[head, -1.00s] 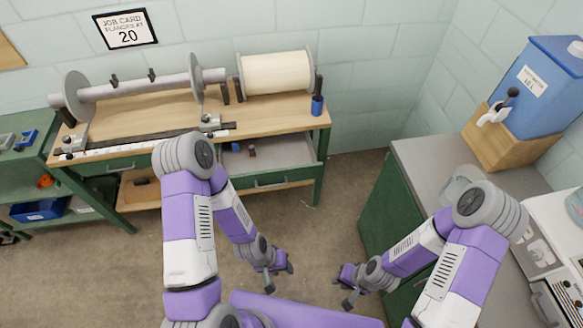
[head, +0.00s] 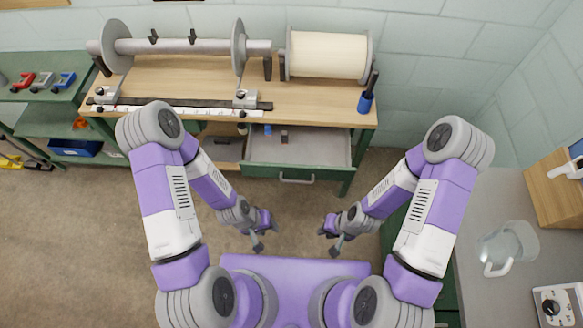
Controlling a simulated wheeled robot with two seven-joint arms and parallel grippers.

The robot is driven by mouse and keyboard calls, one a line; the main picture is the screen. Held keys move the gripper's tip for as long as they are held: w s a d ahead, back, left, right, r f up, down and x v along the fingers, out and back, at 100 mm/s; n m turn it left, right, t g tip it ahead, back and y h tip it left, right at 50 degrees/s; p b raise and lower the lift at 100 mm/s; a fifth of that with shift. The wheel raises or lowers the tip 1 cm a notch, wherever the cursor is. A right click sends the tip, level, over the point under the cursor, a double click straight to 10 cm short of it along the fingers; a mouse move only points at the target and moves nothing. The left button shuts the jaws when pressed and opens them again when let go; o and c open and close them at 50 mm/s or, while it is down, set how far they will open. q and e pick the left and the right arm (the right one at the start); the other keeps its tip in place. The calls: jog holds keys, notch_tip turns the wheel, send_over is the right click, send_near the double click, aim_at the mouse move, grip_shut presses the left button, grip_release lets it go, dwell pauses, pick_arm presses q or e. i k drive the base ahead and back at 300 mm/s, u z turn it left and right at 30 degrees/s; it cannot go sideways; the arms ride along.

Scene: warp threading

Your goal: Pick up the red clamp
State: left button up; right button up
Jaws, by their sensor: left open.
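The red clamp (head: 22,82) lies on the green side bench at the far left of the head view. A grey clamp (head: 42,81) and a blue clamp (head: 64,81) lie in a row to its right. My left gripper (head: 267,238) is open and empty, low in front of my body and far to the right of the red clamp. My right gripper (head: 328,242) is also empty, with its fingers apart, beside the left one.
A wooden workbench (head: 190,75) with a beam and a cream roll (head: 327,55) stands ahead. Its drawer (head: 320,152) is open towards me. A grey counter (head: 500,205) with a glass jug (head: 507,247) is at the right.

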aim_at(30, 77)
jog(key=u, duration=2.7)
jog(key=i, duration=6)
